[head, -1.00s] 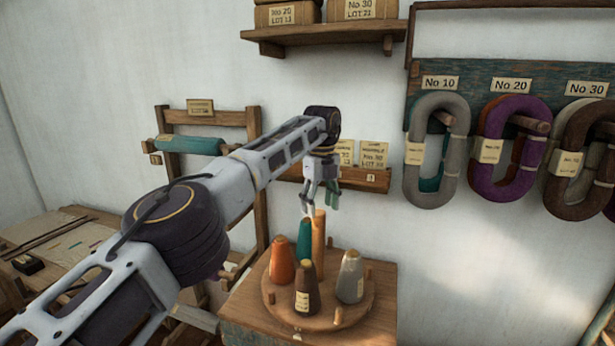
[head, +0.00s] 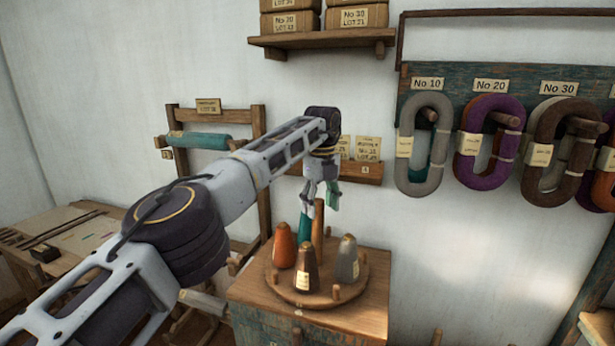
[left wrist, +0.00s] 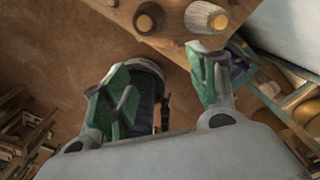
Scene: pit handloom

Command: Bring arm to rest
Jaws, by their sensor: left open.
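My left arm comes in from the left in the head view and ends in my left gripper (head: 322,205). The gripper points down, open and empty, above the round wooden cone stand (head: 318,297). In the left wrist view its two green-padded fingers (left wrist: 165,95) are spread apart with nothing between them. An orange cone (head: 285,247), a brown cone (head: 307,270), a grey cone (head: 346,260) and a partly hidden teal cone (head: 307,222) stand on the stand, below the gripper. My right gripper is not in view.
A wooden cabinet (head: 372,310) carries the stand. Grey (head: 407,180), purple (head: 470,180) and brown (head: 527,185) yarn hanks hang on the wall to the right. A small card ledge (head: 362,176) is behind the gripper. A table (head: 60,243) is at left.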

